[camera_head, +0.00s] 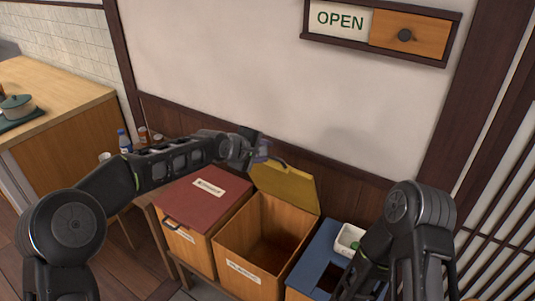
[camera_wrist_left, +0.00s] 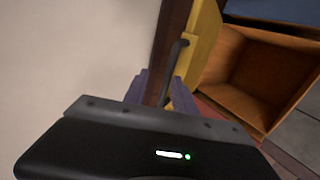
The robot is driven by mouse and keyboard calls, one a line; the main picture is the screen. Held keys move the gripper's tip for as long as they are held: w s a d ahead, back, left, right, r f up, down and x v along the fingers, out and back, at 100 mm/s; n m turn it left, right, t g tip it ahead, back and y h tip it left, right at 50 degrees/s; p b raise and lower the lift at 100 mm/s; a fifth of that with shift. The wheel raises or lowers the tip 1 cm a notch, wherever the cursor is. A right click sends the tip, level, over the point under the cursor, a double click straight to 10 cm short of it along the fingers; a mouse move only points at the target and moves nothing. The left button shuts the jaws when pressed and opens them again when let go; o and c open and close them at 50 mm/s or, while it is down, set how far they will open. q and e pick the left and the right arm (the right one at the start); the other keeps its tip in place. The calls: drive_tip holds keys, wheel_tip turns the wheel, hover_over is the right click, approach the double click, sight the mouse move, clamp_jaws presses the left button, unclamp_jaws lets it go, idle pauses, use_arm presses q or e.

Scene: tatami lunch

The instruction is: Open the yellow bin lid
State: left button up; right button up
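The yellow lid (camera_head: 285,187) stands raised at the back of an open wooden bin (camera_head: 236,239), tilted up near the wall. The bin's inside looks empty. My left gripper (camera_head: 262,150) is at the lid's upper left edge, by its dark handle (camera_head: 281,163). In the left wrist view, the purple-grey fingers of my left gripper (camera_wrist_left: 161,80) are apart. The dark handle (camera_wrist_left: 177,55) runs close to the right finger; I cannot tell whether they touch. The yellow lid (camera_wrist_left: 200,45) is beyond it. My right arm is at the lower right, its gripper out of view.
A red-lidded bin (camera_head: 203,199) stands shut on the left. A blue-topped bin (camera_head: 318,250) on the right carries a white tray (camera_head: 349,240). The wall is close behind. A wooden counter (camera_head: 60,98) stands at the left, with bottles (camera_head: 124,141) near its end.

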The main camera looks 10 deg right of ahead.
use_arm(q)
drive_tip(key=b+v, duration=0.1)
drive_tip(key=v, duration=0.3)
drive_tip(key=shift+s+a+r, duration=0.15)
drive_tip(key=shift+r, duration=0.1)
